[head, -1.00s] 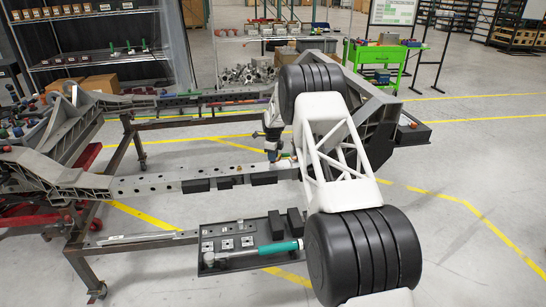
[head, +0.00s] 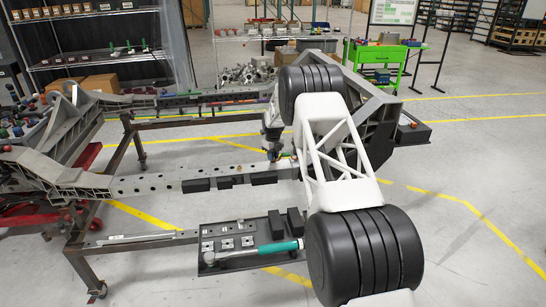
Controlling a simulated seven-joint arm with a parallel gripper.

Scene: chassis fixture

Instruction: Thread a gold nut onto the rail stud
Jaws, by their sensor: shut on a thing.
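My gripper (head: 273,154) points down just above the grey rail (head: 150,184), near its right part and close to the white arm link. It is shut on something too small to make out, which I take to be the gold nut. The fingertips are small and partly dark here, so the thread contact with a stud cannot be seen. A small orange-gold piece (head: 294,157) shows just right of the gripper on the rail. The rail has a row of holes, and several black blocks (head: 229,182) sit along its near side.
A dark tray (head: 213,266) in front of the rail holds several square plates, black blocks and a teal-handled tool (head: 277,247). My arm covers the rail's right end. A second rail (head: 190,112) runs behind. A red stand (head: 40,215) is at left.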

